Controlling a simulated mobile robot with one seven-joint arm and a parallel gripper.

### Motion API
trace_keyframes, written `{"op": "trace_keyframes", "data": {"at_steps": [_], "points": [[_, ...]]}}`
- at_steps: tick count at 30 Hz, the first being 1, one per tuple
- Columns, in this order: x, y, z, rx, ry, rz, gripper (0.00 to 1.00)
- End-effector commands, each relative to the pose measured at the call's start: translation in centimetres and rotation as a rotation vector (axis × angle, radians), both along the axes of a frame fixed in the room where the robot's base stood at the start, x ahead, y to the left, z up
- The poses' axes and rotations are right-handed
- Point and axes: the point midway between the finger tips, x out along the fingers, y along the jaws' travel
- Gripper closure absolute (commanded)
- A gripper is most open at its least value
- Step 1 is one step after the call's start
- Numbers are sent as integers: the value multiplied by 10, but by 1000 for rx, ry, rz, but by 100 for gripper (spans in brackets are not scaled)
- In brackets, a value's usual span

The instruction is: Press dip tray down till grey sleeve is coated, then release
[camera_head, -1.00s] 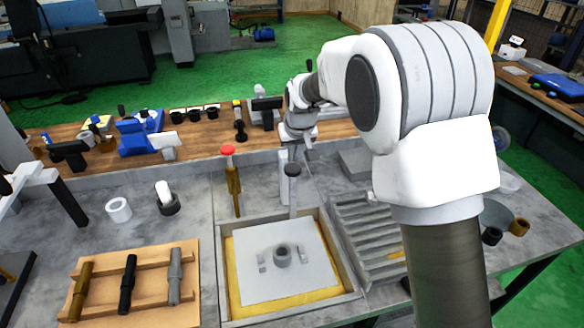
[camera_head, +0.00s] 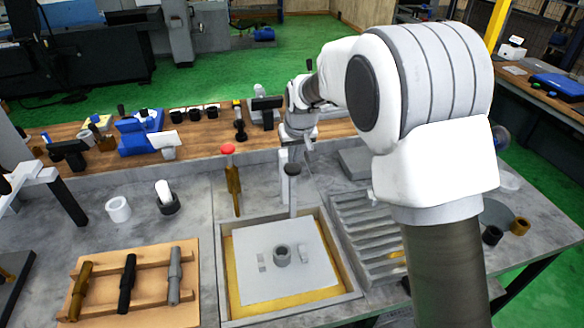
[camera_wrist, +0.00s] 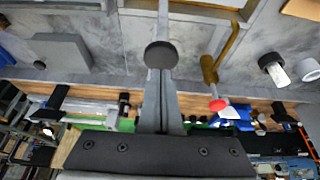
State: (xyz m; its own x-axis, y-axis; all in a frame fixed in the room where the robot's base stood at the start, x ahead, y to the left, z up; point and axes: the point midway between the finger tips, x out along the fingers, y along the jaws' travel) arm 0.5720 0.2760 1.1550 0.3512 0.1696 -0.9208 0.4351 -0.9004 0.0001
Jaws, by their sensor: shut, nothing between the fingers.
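The dip tray is a pale square plate (camera_head: 262,282) over a yellow layer, inside a grey frame on the bench. A grey sleeve (camera_head: 282,254) stands upright in the middle of the plate, with a small block on either side. A grey post with a dark round knob (camera_head: 292,169) rises at the tray's back edge. My gripper (camera_head: 308,146) is behind and slightly above this knob. In the wrist view, my shut gripper (camera_wrist: 161,75) points at the dark knob (camera_wrist: 161,55), very close to it; I cannot tell if they touch. No coating is clearly visible on the sleeve.
A red-topped brass lever (camera_head: 228,150) stands left of the post. A wooden rack (camera_head: 183,313) with three rods lies left of the tray, and a ribbed grey tray (camera_head: 362,232) lies right. My arm covers the right side.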

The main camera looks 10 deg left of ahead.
Motion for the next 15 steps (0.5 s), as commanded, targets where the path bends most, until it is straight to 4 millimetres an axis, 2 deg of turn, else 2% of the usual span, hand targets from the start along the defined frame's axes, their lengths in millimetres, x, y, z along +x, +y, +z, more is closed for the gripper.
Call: {"op": "trace_keyframes", "data": {"at_steps": [15], "points": [[-1, 0, -25, -1, 3, 0, 100]]}}
